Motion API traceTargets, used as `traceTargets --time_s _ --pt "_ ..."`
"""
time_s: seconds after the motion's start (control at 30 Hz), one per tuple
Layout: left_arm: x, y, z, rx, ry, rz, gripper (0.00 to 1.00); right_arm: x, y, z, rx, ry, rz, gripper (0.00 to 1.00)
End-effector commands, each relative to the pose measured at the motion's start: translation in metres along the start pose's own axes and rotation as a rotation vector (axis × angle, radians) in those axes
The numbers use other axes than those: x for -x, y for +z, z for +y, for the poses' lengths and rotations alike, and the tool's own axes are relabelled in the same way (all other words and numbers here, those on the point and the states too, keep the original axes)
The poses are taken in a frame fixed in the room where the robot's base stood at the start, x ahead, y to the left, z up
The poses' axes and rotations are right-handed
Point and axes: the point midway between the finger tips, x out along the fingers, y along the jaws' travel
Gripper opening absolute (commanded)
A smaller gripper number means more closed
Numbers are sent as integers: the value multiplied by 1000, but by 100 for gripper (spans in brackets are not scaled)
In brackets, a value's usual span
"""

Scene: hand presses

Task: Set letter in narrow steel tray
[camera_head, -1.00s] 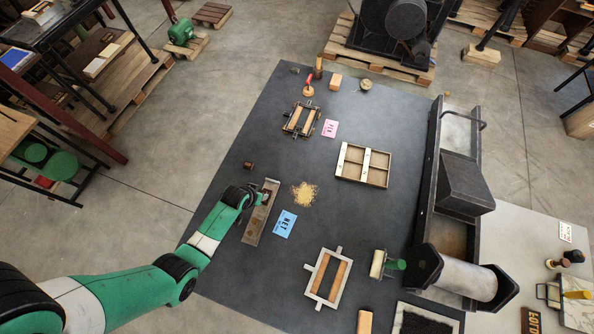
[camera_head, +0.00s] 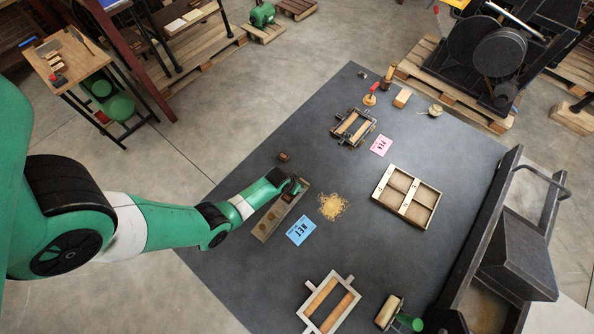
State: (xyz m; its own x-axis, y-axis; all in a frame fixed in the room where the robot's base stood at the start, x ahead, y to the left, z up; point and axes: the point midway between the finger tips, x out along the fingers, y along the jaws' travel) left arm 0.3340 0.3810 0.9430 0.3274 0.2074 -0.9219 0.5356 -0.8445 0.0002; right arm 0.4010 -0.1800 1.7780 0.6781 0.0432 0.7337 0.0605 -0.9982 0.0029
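The narrow steel tray (camera_head: 265,234) lies slanted on the dark table. Small brown pieces (camera_head: 271,216) sit in it; I cannot read any letter on them. My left gripper (camera_head: 296,187) is at the tray's upper end, over or just above it. Its fingers are too small and dark to show whether they are open or hold anything. A separate small brown block (camera_head: 284,156) lies on the table above the tray's upper end. My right gripper is not in view.
A blue card (camera_head: 301,231) and a pile of straw-coloured bits (camera_head: 333,207) lie right of the tray. A divided wooden case (camera_head: 406,197), a pink card (camera_head: 381,146), a frame (camera_head: 329,302) and a green-handled roller (camera_head: 390,313) stand farther off. A large press (camera_head: 515,255) fills the right.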

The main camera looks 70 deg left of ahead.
Motion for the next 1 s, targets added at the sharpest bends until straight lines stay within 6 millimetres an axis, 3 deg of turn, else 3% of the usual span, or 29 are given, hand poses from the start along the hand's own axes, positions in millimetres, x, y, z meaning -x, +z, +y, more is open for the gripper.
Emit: traceTargets --time_s 0.3,0.33,0.47,0.83,1.0 --pt "-5 2 0 -1 -1 1 0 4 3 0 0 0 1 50" --pt "-4 2 0 -1 -1 0 54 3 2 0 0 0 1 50" --pt "-4 3 0 -1 -1 -2 77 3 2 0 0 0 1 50" --pt "-5 5 1 -1 1 -6 78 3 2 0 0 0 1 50" --pt "10 0 2 -3 2 -6 78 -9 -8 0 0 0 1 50"
